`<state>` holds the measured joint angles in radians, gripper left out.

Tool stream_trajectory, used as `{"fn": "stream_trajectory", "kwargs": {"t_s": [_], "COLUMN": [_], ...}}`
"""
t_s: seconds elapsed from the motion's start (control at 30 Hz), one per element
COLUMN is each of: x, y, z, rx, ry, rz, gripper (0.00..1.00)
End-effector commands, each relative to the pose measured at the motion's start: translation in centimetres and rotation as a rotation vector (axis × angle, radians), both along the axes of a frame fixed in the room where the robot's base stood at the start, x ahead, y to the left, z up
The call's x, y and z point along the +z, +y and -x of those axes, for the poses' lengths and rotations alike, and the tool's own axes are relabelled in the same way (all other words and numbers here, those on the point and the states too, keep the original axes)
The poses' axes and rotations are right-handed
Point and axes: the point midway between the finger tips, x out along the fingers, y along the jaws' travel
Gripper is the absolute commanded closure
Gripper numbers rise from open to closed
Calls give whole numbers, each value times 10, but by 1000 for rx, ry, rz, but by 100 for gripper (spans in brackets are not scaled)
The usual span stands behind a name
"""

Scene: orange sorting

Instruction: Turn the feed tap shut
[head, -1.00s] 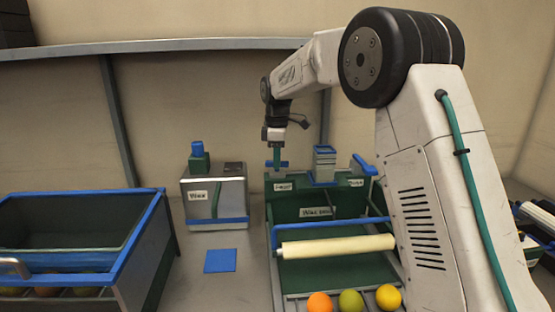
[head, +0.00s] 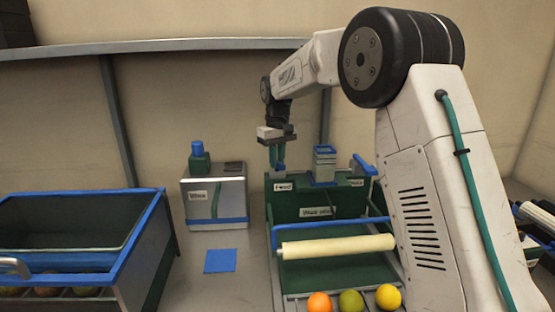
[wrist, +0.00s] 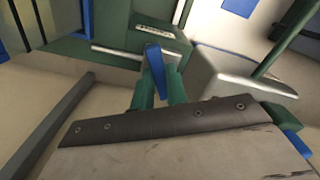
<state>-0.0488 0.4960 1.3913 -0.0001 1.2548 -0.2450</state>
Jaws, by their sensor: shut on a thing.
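The feed tap's blue handle shows in the wrist view (wrist: 154,58) between the two green fingers. My gripper (wrist: 160,85) is shut on this handle; in the head view my gripper (head: 277,165) points down above the feed label (head: 283,187). The tap sits at the top left of the green wax unit (head: 300,205). In the head view the fingers mostly hide the handle, and the tap's stem is hard to make out.
A box with a blue-capped bottle (head: 199,162) stands left. A pale roller (head: 337,246) and several fruits lie in front. A blue-rimmed crate (head: 150,222) is at left.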

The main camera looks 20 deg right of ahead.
Motion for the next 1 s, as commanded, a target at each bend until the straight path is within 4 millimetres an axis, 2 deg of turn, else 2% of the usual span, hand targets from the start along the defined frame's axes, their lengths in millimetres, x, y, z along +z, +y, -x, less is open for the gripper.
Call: {"fn": "stream_trajectory", "kwargs": {"t_s": [0.2,0.5,1.0], "x": [1,1,2], "y": [0,0,0], "z": [0,0,-1], "rx": [-194,-394,-507], "ry": [-3,-3,-4], "rz": [0,-1,-1], "gripper": [100,100,100]}}
